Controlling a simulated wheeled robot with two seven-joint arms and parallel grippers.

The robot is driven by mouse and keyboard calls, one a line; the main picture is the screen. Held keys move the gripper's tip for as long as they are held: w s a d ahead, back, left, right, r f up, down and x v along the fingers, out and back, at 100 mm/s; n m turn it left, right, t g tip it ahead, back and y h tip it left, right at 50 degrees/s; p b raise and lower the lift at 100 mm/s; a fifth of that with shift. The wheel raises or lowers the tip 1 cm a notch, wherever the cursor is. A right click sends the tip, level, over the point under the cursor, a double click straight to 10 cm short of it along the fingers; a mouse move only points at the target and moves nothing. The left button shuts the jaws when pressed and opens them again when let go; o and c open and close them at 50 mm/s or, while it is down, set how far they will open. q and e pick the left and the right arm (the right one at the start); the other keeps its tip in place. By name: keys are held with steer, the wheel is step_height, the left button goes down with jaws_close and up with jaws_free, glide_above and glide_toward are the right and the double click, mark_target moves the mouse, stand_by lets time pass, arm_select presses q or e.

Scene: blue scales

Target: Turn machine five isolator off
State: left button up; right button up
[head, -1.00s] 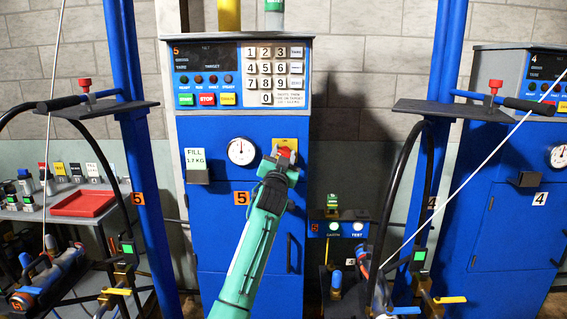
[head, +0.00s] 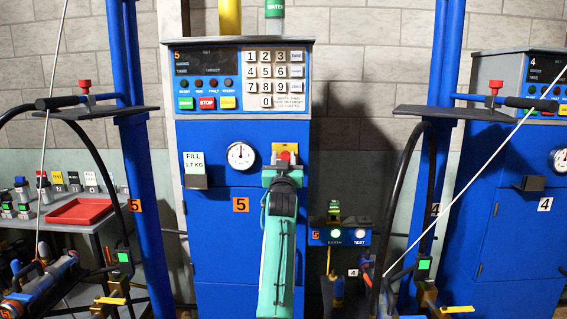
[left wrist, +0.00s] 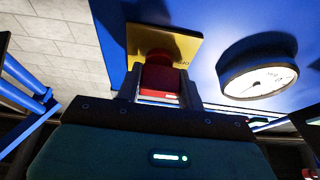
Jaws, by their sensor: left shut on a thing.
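The machine five cabinet (head: 240,270) is blue and carries an orange 5 plate (head: 241,205). Its isolator is a red knob (head: 284,155) on a yellow plate (head: 291,146), right of the round gauge. My left gripper (head: 284,162) reaches up to the knob from below and covers part of it. In the left wrist view the red knob (left wrist: 159,74) sits between my fingers, in front of the yellow plate (left wrist: 180,45). The left gripper is shut on it. Small lettering on the plate is too unclear to read. My right gripper is in neither view.
A round gauge (head: 240,156) is close left of the knob. Blue posts (head: 145,200) with small shelves and black hoses flank the cabinet. A small box with lamps (head: 340,235) is at lower right. Machine four (head: 520,200) stands at right, a red tray (head: 80,211) at left.

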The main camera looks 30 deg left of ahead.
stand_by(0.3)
arm_select(q)
steer(key=o, duration=1)
steer(key=v, duration=1.3)
steer(key=shift+s+d+f+b, duration=0.2)
steer(key=shift+s+f+b, duration=0.05)
steer(key=shift+b, duration=0.2)
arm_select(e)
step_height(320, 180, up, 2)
